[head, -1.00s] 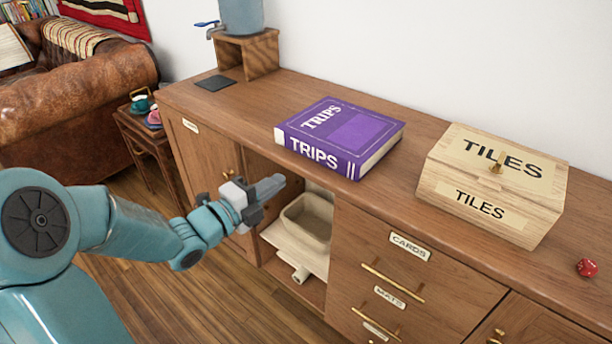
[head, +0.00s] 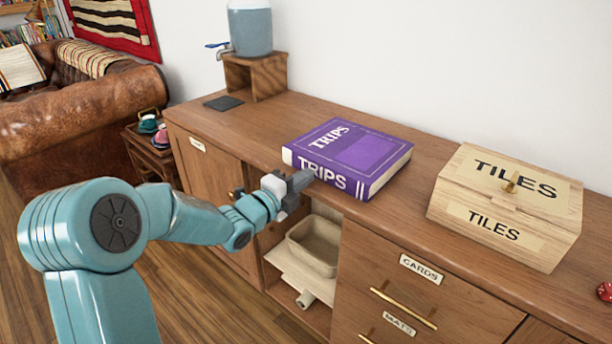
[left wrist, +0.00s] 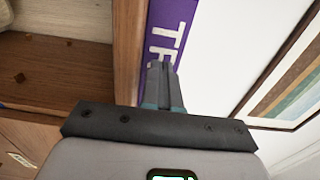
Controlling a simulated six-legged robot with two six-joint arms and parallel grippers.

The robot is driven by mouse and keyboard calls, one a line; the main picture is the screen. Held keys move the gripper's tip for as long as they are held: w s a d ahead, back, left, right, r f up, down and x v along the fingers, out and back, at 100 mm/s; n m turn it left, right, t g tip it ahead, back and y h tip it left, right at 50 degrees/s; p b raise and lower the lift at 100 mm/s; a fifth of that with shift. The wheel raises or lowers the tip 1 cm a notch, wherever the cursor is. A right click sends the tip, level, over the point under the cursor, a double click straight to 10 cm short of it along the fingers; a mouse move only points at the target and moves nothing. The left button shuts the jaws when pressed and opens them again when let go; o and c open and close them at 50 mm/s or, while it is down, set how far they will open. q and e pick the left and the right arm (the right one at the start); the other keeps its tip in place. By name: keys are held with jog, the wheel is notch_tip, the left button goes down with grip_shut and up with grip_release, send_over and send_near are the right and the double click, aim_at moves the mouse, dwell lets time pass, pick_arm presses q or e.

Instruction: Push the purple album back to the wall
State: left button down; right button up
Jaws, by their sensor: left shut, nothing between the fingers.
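The purple album (head: 352,152), marked TRIPS, lies flat on the wooden cabinet top (head: 415,190), near its front edge. Bare wood shows between its back side and the white wall (head: 420,70). My left gripper (head: 308,178) is shut and empty, with its fingertips at the album's front spine, left of its middle. In the left wrist view the shut fingers (left wrist: 160,75) point at the purple spine (left wrist: 172,38). I cannot tell whether they touch it. My right gripper is not in view.
A wooden TILES box (head: 505,205) stands right of the album, with a red die (head: 605,291) beyond it. A blue dispenser (head: 250,30) on a wooden stand (head: 262,78) and a dark flat pad (head: 223,103) are at the left. An open compartment holds a bin (head: 315,245).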

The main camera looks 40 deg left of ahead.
aim_at(317, 177)
pick_arm(q)
jog(key=shift+w, duration=0.6)
jog(key=w+b, duration=0.2)
jog(key=w, duration=0.1)
jog(key=shift+w+d+f, duration=0.15)
jog(key=shift+w+d, duration=0.05)
jog(key=shift+w, duration=0.35)
jog(key=shift+s, duration=0.1)
